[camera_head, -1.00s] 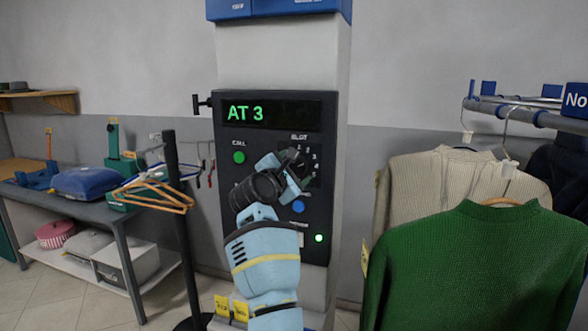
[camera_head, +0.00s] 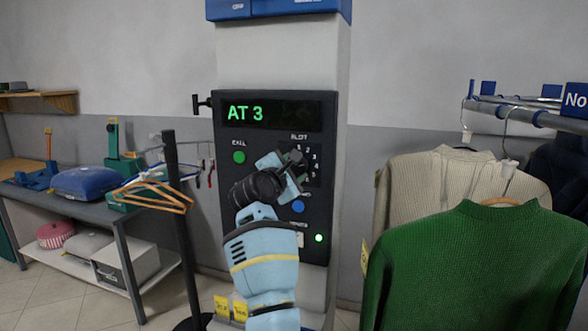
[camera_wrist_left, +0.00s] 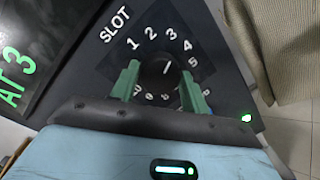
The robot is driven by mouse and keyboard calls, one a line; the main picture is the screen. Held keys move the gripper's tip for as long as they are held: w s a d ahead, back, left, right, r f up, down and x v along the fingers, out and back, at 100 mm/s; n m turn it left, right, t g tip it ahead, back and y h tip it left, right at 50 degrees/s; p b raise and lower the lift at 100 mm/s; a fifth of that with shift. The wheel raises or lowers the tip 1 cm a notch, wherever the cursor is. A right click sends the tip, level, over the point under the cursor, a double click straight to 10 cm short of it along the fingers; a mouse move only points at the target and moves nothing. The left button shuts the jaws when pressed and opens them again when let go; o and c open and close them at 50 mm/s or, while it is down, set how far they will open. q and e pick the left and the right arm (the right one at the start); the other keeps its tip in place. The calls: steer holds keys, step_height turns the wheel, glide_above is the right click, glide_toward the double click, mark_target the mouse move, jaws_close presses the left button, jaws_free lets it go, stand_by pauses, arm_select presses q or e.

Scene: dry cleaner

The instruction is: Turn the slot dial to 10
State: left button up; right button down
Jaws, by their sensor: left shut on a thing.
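The slot dial (camera_wrist_left: 157,80) is a round black knob ringed by white numbers under the word SLOT. Its white mark points up and right in the left wrist view, toward about 3 or 4. My left gripper (camera_wrist_left: 160,73) has its green fingers on either side of the knob and is shut on it. In the head view my left gripper (camera_head: 292,168) covers most of the dial. The display (camera_head: 270,114) on the dark panel reads AT 3 in green. My right gripper is not in view.
A green button (camera_head: 239,157) and a blue button (camera_head: 298,207) are on the panel near my arm. A green sweater (camera_head: 480,260) hangs at the right. A black post (camera_head: 180,220) and orange hangers (camera_head: 152,196) stand at the left.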

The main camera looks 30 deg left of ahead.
arm_select(q)
steer(key=m, duration=1)
steer(key=shift+d+g+y, duration=0.1)
steer(key=shift+g+y, duration=0.3)
steer(key=m, duration=0.4)
steer(key=shift+f+y, duration=0.1)
steer(key=shift+y, duration=0.3)
steer(key=m, duration=0.5)
steer(key=shift+g+y, duration=0.3)
steer(key=shift+y, duration=0.1)
steer(key=m, duration=0.4)
steer(key=shift+y, duration=0.3)
steer(key=m, duration=0.5)
steer(key=shift+f+y, duration=0.1)
steer(key=shift+y, duration=0.2)
steer(key=m+t, duration=0.1)
steer(key=m, duration=0.4)
steer(key=shift+m, duration=0.3)
steer(key=m, duration=0.4)
steer(key=shift+m, duration=0.4)
